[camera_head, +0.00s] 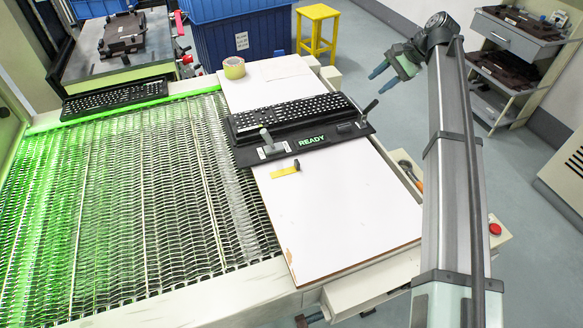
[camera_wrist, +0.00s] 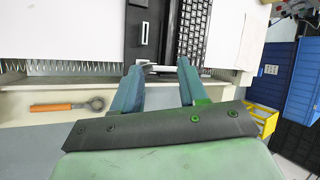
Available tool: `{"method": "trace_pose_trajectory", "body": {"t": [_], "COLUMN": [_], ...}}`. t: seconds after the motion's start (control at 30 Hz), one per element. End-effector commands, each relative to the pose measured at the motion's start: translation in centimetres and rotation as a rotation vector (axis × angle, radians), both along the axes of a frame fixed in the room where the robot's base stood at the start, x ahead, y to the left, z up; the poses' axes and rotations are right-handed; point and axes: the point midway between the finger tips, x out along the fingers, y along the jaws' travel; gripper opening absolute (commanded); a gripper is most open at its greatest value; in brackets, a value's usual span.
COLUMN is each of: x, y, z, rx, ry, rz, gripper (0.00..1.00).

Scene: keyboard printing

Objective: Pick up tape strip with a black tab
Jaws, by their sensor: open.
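The tape strip (camera_head: 284,171) is a short yellow strip with a small black tab (camera_head: 297,163) at its right end. It lies on the white board (camera_head: 340,210), just in front of the black keyboard fixture (camera_head: 245,155). My gripper (camera_head: 374,82) is open and empty, raised at the right, beyond the fixture and well away from the strip. In the wrist view my open fingers (camera_wrist: 160,66) point toward the fixture's edge, with a light-coloured bar showing between their tips. I cannot make out the strip in the wrist view.
A keyboard (camera_head: 295,112) sits in the fixture, which has upright clamp handles (camera_head: 267,138) and a READY sign. A tape roll (camera_head: 234,68) stands behind it. A mesh conveyor (camera_head: 120,190) runs at left, carrying another keyboard (camera_head: 115,98). The board's front is clear.

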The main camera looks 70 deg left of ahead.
Motion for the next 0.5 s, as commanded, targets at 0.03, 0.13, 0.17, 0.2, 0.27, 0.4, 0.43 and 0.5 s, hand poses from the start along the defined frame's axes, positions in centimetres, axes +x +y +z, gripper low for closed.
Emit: {"method": "trace_pose_trajectory", "body": {"t": [0.03,0.13,0.17,0.2,0.27,0.4,0.43,0.5], "x": [-2.7,-8.3,-10.1,-12.5,-15.9,-22.6,-23.8,-26.2], "y": [1.2,2.6,2.7,2.7,2.4,0.8,0.4,-0.8], "z": [0.1,0.2,0.2,0.1,0.0,-0.7,-0.9,-1.4], "rx": [0.001,0.004,0.005,0.006,0.007,-0.001,-0.002,-0.005], "ry": [-0.001,-0.002,-0.003,-0.004,-0.008,-0.039,-0.049,-0.076], "rz": [0.031,0.092,0.110,0.134,0.168,0.229,0.239,0.258], "gripper": [0.43,0.43,0.43,0.43,0.43,0.43,0.43,0.43]}}
